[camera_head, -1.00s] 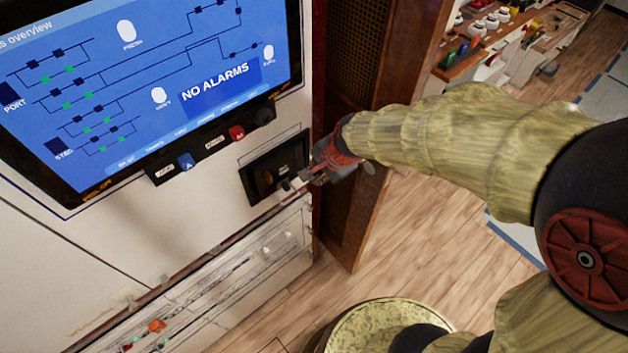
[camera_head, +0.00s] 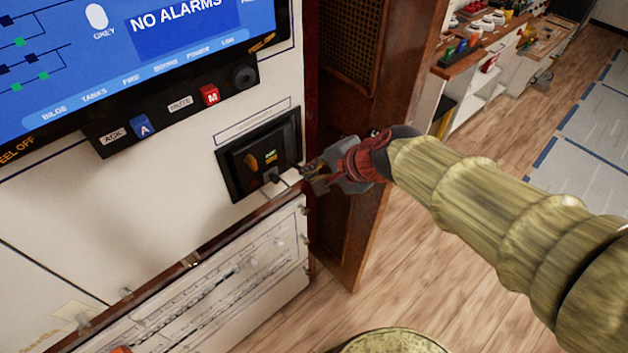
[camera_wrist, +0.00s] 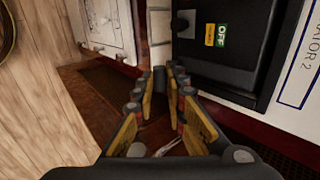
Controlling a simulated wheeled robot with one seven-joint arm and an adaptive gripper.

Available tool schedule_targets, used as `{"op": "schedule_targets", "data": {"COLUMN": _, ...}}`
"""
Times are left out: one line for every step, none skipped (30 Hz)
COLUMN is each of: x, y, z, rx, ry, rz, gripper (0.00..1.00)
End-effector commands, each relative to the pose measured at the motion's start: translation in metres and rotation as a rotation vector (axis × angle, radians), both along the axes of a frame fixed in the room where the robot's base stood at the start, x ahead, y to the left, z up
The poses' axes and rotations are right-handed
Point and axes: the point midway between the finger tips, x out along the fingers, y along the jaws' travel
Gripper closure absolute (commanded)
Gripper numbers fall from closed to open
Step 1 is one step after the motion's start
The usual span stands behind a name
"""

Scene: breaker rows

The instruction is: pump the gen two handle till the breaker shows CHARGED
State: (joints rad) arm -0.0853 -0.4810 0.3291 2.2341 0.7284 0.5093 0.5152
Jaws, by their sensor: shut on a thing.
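My gripper (camera_head: 306,172) is at the breaker's lower right corner, shut on the handle. It also shows in the wrist view (camera_wrist: 169,76), fingers close together. The handle is mostly hidden by the fingers.
A screen (camera_head: 190,40) reading NO ALARMS is at upper left, with a button strip (camera_head: 175,112) below it. A brown wooden cabinet side (camera_head: 350,215) is close to my gripper on the right. A white lower panel (camera_head: 225,285) lies below the breaker. Wooden floor is open at the right.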

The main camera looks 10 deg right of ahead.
Motion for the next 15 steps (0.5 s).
{"op": "schedule_targets", "data": {"x": -0.0014, "y": -0.0005, "z": -0.0059, "rx": 0.004, "ry": -0.003, "rz": 0.000, "gripper": 1.00}}
{"op": "schedule_targets", "data": {"x": -0.0015, "y": -0.0004, "z": -0.0059, "rx": 0.006, "ry": -0.006, "rz": 0.000, "gripper": 1.00}}
{"op": "schedule_targets", "data": {"x": -0.0018, "y": -0.0005, "z": -0.0060, "rx": 0.009, "ry": -0.010, "rz": 0.001, "gripper": 1.00}}
{"op": "schedule_targets", "data": {"x": -0.0018, "y": -0.0005, "z": -0.0061, "rx": 0.010, "ry": -0.011, "rz": 0.001, "gripper": 1.00}}
{"op": "schedule_targets", "data": {"x": -0.0020, "y": -0.0006, "z": -0.0061, "rx": 0.011, "ry": -0.014, "rz": 0.001, "gripper": 1.00}}
{"op": "schedule_targets", "data": {"x": -0.0020, "y": -0.0006, "z": -0.0061, "rx": 0.012, "ry": -0.016, "rz": 0.001, "gripper": 1.00}}
{"op": "schedule_targets", "data": {"x": -0.0021, "y": -0.0007, "z": -0.0060, "rx": 0.014, "ry": -0.017, "rz": 0.001, "gripper": 1.00}}
{"op": "schedule_targets", "data": {"x": -0.0021, "y": -0.0007, "z": -0.0060, "rx": 0.014, "ry": -0.018, "rz": 0.001, "gripper": 1.00}}
{"op": "schedule_targets", "data": {"x": -0.0022, "y": -0.0008, "z": -0.0058, "rx": 0.015, "ry": -0.020, "rz": 0.001, "gripper": 1.00}}
{"op": "schedule_targets", "data": {"x": -0.0022, "y": -0.0008, "z": -0.0057, "rx": 0.015, "ry": -0.021, "rz": 0.002, "gripper": 1.00}}
{"op": "schedule_targets", "data": {"x": -0.0023, "y": -0.0008, "z": -0.0056, "rx": 0.016, "ry": -0.022, "rz": 0.001, "gripper": 1.00}}
{"op": "schedule_targets", "data": {"x": -0.0023, "y": -0.0009, "z": -0.0054, "rx": 0.016, "ry": -0.022, "rz": 0.001, "gripper": 1.00}}
{"op": "schedule_targets", "data": {"x": -0.0023, "y": -0.0009, "z": -0.0053, "rx": 0.016, "ry": -0.022, "rz": 0.001, "gripper": 1.00}}
{"op": "schedule_targets", "data": {"x": -0.0023, "y": -0.0009, "z": -0.0051, "rx": 0.017, "ry": -0.022, "rz": 0.001, "gripper": 1.00}}
{"op": "schedule_targets", "data": {"x": -0.0023, "y": -0.0009, "z": -0.0051, "rx": 0.017, "ry": -0.022, "rz": 0.001, "gripper": 1.00}}
